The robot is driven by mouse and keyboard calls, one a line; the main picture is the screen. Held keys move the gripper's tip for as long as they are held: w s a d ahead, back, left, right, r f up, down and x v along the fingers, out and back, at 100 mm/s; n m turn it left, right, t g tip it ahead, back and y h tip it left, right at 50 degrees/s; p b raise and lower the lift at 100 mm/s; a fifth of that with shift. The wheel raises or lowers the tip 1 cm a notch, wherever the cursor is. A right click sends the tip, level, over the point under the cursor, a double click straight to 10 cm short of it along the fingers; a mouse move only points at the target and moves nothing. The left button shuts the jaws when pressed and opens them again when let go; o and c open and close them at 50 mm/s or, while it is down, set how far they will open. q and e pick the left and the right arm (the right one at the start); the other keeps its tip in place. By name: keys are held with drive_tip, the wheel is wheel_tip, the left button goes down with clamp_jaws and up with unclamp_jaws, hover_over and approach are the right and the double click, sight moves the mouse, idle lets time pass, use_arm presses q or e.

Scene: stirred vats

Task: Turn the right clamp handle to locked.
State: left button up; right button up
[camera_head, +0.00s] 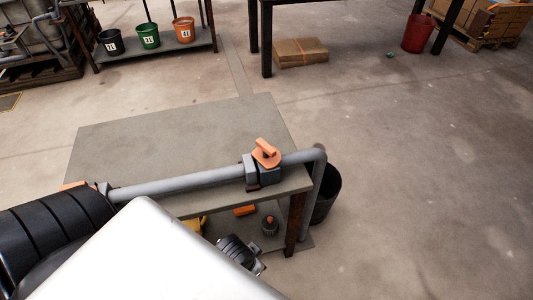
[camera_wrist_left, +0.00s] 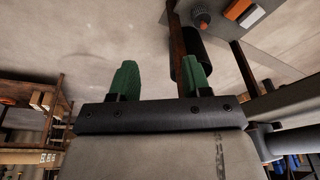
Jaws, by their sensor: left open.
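The right clamp (camera_head: 258,172) is a grey block around a grey pipe near the table's right end in the head view. Its orange handle (camera_head: 266,151) sits on top, set at an angle across the pipe. Another orange part (camera_head: 75,186) shows at the pipe's left end, mostly hidden behind my arm. My left gripper (camera_wrist_left: 163,68) is open in the left wrist view, with two green fingers apart and nothing between them. Its fingers cannot be made out in the head view, where my arm ends low in front of the table. The right gripper is not in view.
The table (camera_head: 150,145) is otherwise bare on top. The pipe (camera_head: 190,183) bends down past its right edge, beside a dark bin (camera_head: 327,195). An orange block (camera_head: 245,210) and a small dark object (camera_head: 269,226) lie on the lower shelf. The floor to the right is clear.

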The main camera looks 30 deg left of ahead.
use_arm(q)
drive_tip(key=w+r+m+t+b, duration=0.1)
drive_tip(key=w+r+m+t, duration=0.4)
drive_tip(key=w+r, duration=0.5)
drive_tip(key=w+r+m+t+b, duration=0.1)
drive_tip(key=w+r+m+t, duration=0.45)
drive_tip(key=r, duration=0.75)
drive_tip(key=w+d+r+m+h, duration=0.2)
drive_tip(key=d+r+m+h, duration=0.15)
drive_tip(key=m+h, duration=0.4)
drive_tip(key=w+d+r+m+g+h, duration=0.1)
drive_tip(key=w+d+r+m+h, duration=0.25)
drive_tip(key=m, duration=0.65)
drive_tip(key=w+d+r+m+h, duration=0.1)
drive_tip(key=d+r+m+h, duration=0.2)
drive_tip(key=d+m+h, duration=0.45)
drive_tip(key=m+g+y, duration=1.3)
drive_tip(key=m+y, duration=0.6)
hover_over(266, 145)
drive_tip(key=shift+t+h, duration=0.25)
wheel_tip(266, 145, down, 9)
drive_tip(key=shift+w+d+r, duration=0.1)
drive_tip(key=shift+d, duration=0.05)
drive_tip(key=shift+a+f, duration=0.25)
wheel_tip(266, 145, down, 10)
drive_tip(key=shift+d+f+p, duration=0.1)
drive_tip(key=shift+f+p, duration=0.05)
drive_tip(key=shift+p, duration=0.4)
